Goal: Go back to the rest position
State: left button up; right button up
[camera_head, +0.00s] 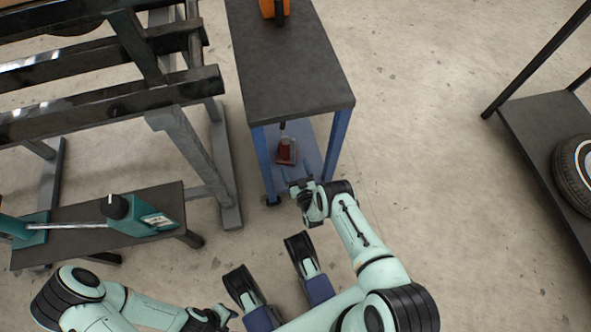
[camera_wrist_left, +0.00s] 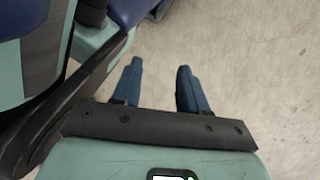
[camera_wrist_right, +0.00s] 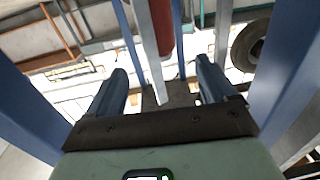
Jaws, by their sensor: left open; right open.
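My right gripper (camera_head: 303,188) is at the front end of the small cart, by its blue legs, below the level of the dark top. In the right wrist view its two blue fingers (camera_wrist_right: 163,78) are apart, with nothing held between them. A red object (camera_head: 286,150) stands on the cart's lower blue shelf, just beyond this gripper. A red upright part (camera_wrist_right: 162,28) also shows ahead of the fingers in that wrist view. My left arm is folded low at the bottom left, its gripper mostly hidden in the head view. In the left wrist view its fingers (camera_wrist_left: 159,66) are apart and empty over bare floor.
The cart's dark top (camera_head: 290,75) carries an orange item (camera_head: 272,8). A dark metal rack (camera_head: 110,105) and a low bench (camera_head: 85,240) with a green tool stand left. A shelf with a tire (camera_head: 575,172) is at right. Floor between cart and shelf is clear.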

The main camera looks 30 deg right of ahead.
pick_arm(q)
jog(key=shift+s, duration=0.2)
pick_arm(e)
jog(key=shift+s, duration=0.15)
dwell(0.3)
pick_arm(q)
jog(key=w+d+r+m+p, duration=0.1)
jog(key=d+r+p, duration=0.2)
jog(key=r+p, duration=1)
jog(key=w+d+r+h+p, duration=0.1)
jog(key=d+r+p, duration=0.3)
jog(key=r+p, duration=1)
notch_tip(320, 180, up, 3)
jog(key=shift+w+r+m, duration=0.1)
jog(key=shift+w+m, duration=0.1)
jog(key=shift+m, duration=0.2)
pick_arm(e)
jog(key=s+a+r+g+y, duration=0.2)
jog(key=s+a+r+g, duration=0.2)
jog(key=s+r, duration=0.7)
jog(key=s+a+r+m+g+y, duration=0.1)
jog(key=s+a+r+g, duration=0.3)
jog(key=s+r+g, duration=0.4)
jog(key=s+a+r+m+g+y, duration=0.1)
jog(key=s+a+r+g+y, duration=0.2)
jog(key=s+r, duration=1.1)
jog(key=s+g, duration=0.2)
jog(key=g, duration=0.1)
jog(key=shift+a+r+g+y, duration=0.2)
jog(key=shift+a+g+y, duration=0.2)
